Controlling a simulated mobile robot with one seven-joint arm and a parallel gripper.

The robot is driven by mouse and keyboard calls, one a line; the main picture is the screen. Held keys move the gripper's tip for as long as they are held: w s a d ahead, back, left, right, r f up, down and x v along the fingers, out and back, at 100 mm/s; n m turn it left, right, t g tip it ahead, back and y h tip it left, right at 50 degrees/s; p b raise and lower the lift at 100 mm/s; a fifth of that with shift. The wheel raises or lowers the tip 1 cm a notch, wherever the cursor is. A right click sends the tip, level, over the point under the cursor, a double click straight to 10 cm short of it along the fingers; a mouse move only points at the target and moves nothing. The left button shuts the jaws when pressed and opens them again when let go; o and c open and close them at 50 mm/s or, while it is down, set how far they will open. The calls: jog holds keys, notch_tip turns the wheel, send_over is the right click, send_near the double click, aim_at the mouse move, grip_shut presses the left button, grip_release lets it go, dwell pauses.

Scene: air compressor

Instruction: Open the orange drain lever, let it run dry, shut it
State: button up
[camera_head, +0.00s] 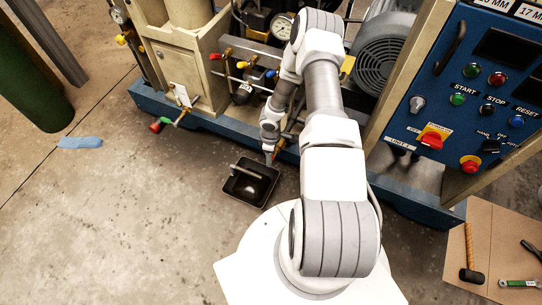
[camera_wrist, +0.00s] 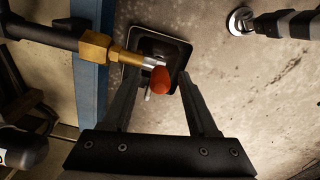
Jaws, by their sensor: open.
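In the wrist view the drain lever's orange-red end (camera_wrist: 160,80) shows between the two fingers of my open gripper (camera_wrist: 160,72). I cannot tell whether either finger touches it. The lever joins a brass fitting (camera_wrist: 97,48) on a dark pipe coming from the left. A black drain tray (camera_wrist: 178,52) lies on the floor below, partly hidden by the valve and fingers. In the head view the tray (camera_head: 236,193) sits in front of the blue base, with a small pale patch inside. My gripper (camera_head: 270,157) is low above its back right corner, small and partly hidden.
The compressor's blue base rail (camera_head: 215,125) runs behind the tray. A red-and-green-ended valve (camera_head: 170,121) sticks out to the left. The control panel (camera_head: 465,95) stands at right. A mallet (camera_head: 470,258) lies on a board. Floor left of the tray is mostly clear, with a blue rag (camera_head: 80,142).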

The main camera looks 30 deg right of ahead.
grip_shut()
dwell(0.3)
dwell(1.1)
